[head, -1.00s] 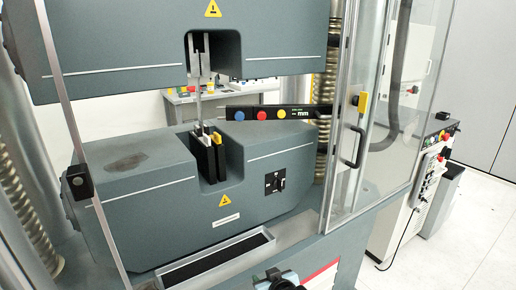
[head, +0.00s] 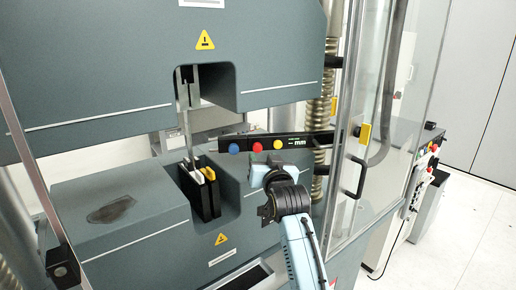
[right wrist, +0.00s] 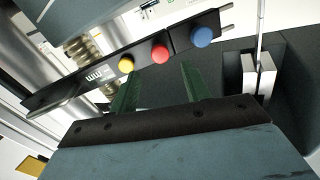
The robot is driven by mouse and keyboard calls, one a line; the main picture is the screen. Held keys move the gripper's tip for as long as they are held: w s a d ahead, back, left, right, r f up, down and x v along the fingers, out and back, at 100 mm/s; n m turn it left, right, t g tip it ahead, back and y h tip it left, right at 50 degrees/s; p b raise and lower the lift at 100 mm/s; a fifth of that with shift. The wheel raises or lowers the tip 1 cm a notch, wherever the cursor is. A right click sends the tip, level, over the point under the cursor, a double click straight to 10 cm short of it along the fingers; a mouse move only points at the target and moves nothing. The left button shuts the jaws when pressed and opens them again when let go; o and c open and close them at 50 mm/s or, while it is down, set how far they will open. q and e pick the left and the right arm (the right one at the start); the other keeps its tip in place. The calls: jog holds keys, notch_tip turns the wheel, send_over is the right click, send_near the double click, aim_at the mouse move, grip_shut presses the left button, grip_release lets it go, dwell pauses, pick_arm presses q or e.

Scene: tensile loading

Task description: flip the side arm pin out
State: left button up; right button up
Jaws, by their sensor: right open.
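The side arm (head: 245,143) is a dark bar with blue, red and yellow round knobs and an "mm" mark. It reaches left from the right column toward the test space. In the right wrist view the side arm (right wrist: 143,60) runs slanting across the top, with two thin prongs (right wrist: 225,20) at its end beyond the blue knob. I cannot tell which part is the pin. My right gripper (head: 262,172) is just below and in front of the bar. Its two green fingers (right wrist: 158,88) are open and empty, pointing toward the bar, apparently apart from it. My left gripper is not in view.
A thin specimen (head: 185,122) stands upright between the upper head (head: 120,75) and the lower grips (head: 203,190). A clear door with a black handle (head: 355,178) stands at the right. The lower block (head: 115,190) lies below the arm.

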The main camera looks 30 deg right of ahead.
aim_at(258, 149)
jog(key=x, duration=0.5)
jog(key=shift+w, duration=0.2)
jog(key=shift+w+d, duration=0.15)
jog(key=shift+w, duration=0.2)
jog(key=shift+w+d+p, duration=0.15)
jog(key=shift+w+p, duration=0.15)
jog(key=shift+w, duration=0.1)
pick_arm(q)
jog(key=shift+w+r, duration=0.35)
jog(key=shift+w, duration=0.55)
pick_arm(e)
grip_shut()
